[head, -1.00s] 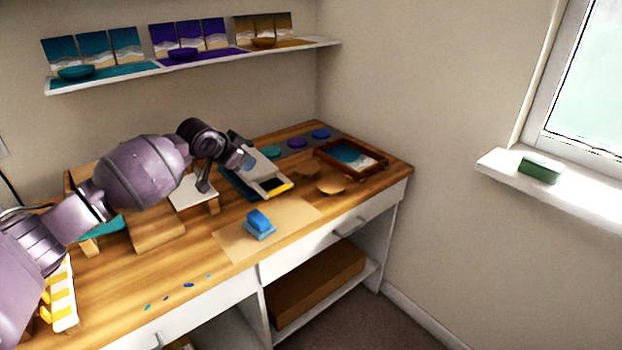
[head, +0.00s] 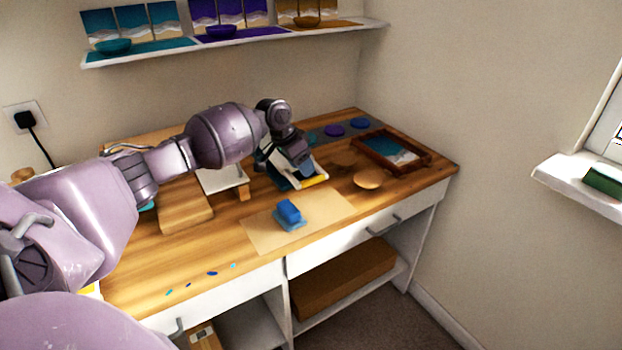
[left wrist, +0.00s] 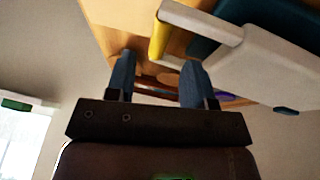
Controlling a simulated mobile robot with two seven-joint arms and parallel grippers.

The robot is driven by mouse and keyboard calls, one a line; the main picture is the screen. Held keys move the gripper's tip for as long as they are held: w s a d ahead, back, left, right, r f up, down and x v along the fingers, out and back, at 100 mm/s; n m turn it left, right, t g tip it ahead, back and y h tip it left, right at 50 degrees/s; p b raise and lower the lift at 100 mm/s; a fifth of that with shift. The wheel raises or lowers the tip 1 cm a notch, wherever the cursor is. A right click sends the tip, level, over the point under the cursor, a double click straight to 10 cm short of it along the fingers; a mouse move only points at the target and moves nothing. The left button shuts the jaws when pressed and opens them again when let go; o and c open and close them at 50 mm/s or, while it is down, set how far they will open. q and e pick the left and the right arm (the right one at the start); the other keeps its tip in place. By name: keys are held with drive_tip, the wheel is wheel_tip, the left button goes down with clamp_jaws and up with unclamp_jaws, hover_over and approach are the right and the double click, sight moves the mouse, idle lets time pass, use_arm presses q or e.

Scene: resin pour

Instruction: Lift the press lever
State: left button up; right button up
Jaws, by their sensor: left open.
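The press (head: 284,180) stands on the workbench, with pale arms, a teal-blue part and a yellow bar (head: 316,182) at its front that looks like the lever's grip. My left gripper (head: 303,165) is over the press, just behind and above the yellow bar, and hides part of it. In the left wrist view, its two blue fingers (left wrist: 160,82) are apart with nothing between them. The yellow bar (left wrist: 157,42) and pale press arms (left wrist: 275,65) lie beyond and to the right of the fingers, apart from them as far as I can tell. My right gripper is not in view.
A wooden framed tray (head: 367,146) and a round wooden piece (head: 368,179) lie right of the press. A blue block (head: 289,212) sits on a brown sheet (head: 262,233) in front. A pale board (head: 222,180) stands to the left. The bench front is mostly clear.

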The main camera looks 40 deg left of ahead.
use_arm(q)
drive_tip(key=shift+b+x, duration=0.45)
drive_tip(key=shift+x, duration=2.2)
drive_tip(key=shift+r, duration=0.1)
clamp_jaws()
